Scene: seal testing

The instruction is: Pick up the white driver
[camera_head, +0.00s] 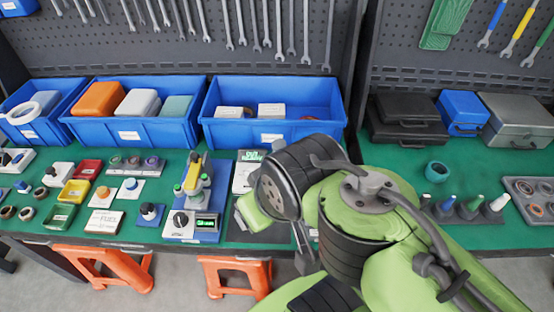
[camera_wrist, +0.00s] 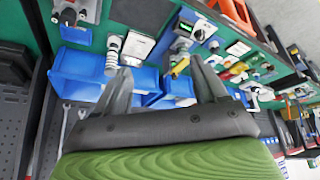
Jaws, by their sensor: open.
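The white driver (camera_head: 499,203) stands with its pale tapered handle up, tilted in the picture, at the right of the green bench in the head view. It is the rightmost of a short row of drivers, in a dark base. My arm lies to its left, and my gripper is well apart from it. In the wrist view my gripper (camera_wrist: 160,68) is open, with two grey fingers spread wide and nothing held between them. I cannot make out the white driver in the wrist view.
A teal ring (camera_head: 437,171) lies behind the row, and a grey tray (camera_head: 531,190) is to the right. Blue bins (camera_head: 150,130) and cases (camera_head: 405,125) line the back. A tester (camera_head: 200,205) stands left of my arm.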

